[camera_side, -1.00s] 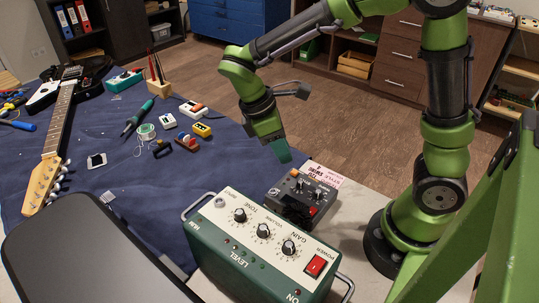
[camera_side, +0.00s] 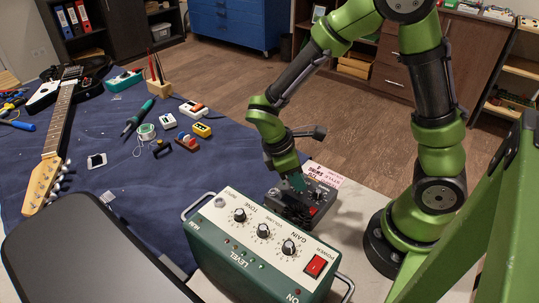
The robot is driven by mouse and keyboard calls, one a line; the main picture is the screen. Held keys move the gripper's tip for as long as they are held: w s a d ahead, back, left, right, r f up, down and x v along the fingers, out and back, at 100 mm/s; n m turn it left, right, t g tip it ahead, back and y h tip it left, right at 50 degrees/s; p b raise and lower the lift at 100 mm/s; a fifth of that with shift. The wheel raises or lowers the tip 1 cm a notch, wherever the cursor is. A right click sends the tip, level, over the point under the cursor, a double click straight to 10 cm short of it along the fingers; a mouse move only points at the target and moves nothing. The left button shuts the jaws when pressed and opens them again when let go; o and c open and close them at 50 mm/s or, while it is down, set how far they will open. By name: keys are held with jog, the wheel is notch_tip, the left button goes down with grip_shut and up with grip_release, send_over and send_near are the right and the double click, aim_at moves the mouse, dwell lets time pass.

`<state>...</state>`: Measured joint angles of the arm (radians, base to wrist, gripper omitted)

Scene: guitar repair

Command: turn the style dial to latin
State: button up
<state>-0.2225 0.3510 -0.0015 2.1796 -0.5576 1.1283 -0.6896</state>
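A small dark grey box (camera_side: 325,194) with knobs, a red part and a pink-white label (camera_side: 327,174) reading "STYLE" stands behind the green amplifier. The style dial is too small to pick out, and my gripper hides part of the box's top. My gripper (camera_side: 297,184) points down over the left part of this box, its teal fingertips at or just above the top. I cannot tell whether they touch a knob, or whether they are open or shut.
The green amplifier (camera_side: 258,262) with several knobs and a red switch stands close in front of the box. A dark case (camera_side: 85,255) fills the lower left.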

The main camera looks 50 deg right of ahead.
grip_shut()
jog(key=shift+m, duration=0.7)
jog(key=m, duration=0.1)
jog(key=m+y, duration=0.1)
jog(key=m, duration=0.1)
jog(key=m+g+y, duration=0.1)
jog(key=shift+w+d+m, duration=0.15)
jog(key=shift+d+m, duration=0.1)
jog(key=shift+m, duration=0.15)
jog(key=m+y, duration=0.1)
jog(key=m, duration=0.1)
jog(key=m+y, duration=0.1)
jog(key=m, duration=0.2)
jog(key=shift+d, duration=0.2)
jog(key=shift+m, duration=0.4)
jog(key=shift+o, duration=1)
grip_release()
jog(key=shift+r, duration=0.15)
